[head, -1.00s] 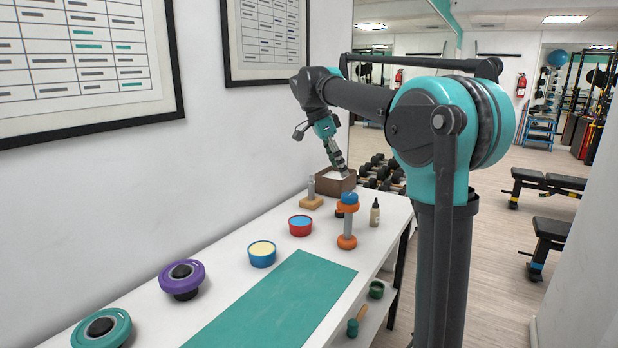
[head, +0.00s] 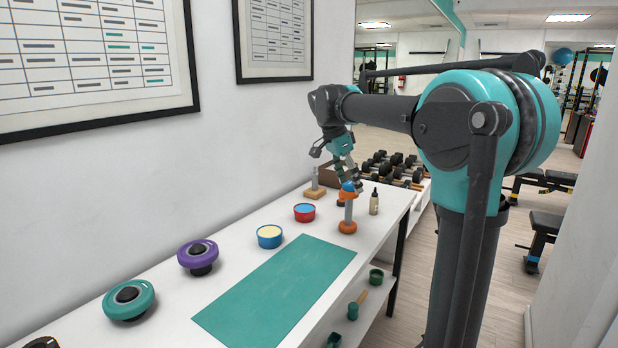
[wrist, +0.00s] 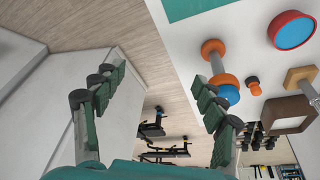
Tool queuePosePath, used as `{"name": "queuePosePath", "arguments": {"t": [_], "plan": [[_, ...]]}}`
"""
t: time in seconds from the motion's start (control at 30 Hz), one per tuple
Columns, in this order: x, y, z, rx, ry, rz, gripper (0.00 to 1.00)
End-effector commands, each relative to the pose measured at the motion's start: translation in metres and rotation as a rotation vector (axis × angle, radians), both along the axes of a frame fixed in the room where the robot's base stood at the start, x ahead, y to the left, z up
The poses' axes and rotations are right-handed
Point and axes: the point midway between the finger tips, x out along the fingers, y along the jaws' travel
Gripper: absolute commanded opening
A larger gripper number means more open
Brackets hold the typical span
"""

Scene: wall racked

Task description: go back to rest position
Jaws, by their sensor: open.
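My gripper (head: 352,184) hangs from my arm above the far end of the white table (head: 225,224), its fingers pointing down. In the head view it overlaps the blue top of an orange-and-grey dumbbell-shaped stand (head: 348,212). In the wrist view my gripper (wrist: 160,85) has its two green-padded fingers wide apart with nothing between them. There the stand (wrist: 222,68) lies beside the right finger, and I cannot tell how near it is. The brown box (head: 328,175) is partly hidden behind my gripper.
A dumbbell rack (head: 393,167) stands beyond. Framed charts hang on the wall.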

Motion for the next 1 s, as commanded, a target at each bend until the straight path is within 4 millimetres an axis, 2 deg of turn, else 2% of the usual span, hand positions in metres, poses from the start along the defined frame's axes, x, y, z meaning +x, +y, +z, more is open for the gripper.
{"name": "queuePosePath", "arguments": {"t": [0.27,0.37,0.47,0.6,0.7,0.83,0.9,1.0], "plan": [[-0.040,-0.026,-0.068,0.053,0.031,0.255,0.71],[-0.067,-0.039,-0.106,0.074,0.035,0.399,0.71],[-0.107,-0.053,-0.154,0.089,0.029,0.584,0.71],[-0.171,-0.067,-0.220,0.081,0.000,0.846,0.71],[-0.210,-0.071,-0.256,0.058,-0.022,0.999,0.71],[-0.245,-0.072,-0.285,0.028,-0.046,1.129,0.71],[-0.256,-0.072,-0.294,0.016,-0.050,1.169,0.71],[-0.262,-0.072,-0.298,0.008,-0.055,1.195,0.71]]}}
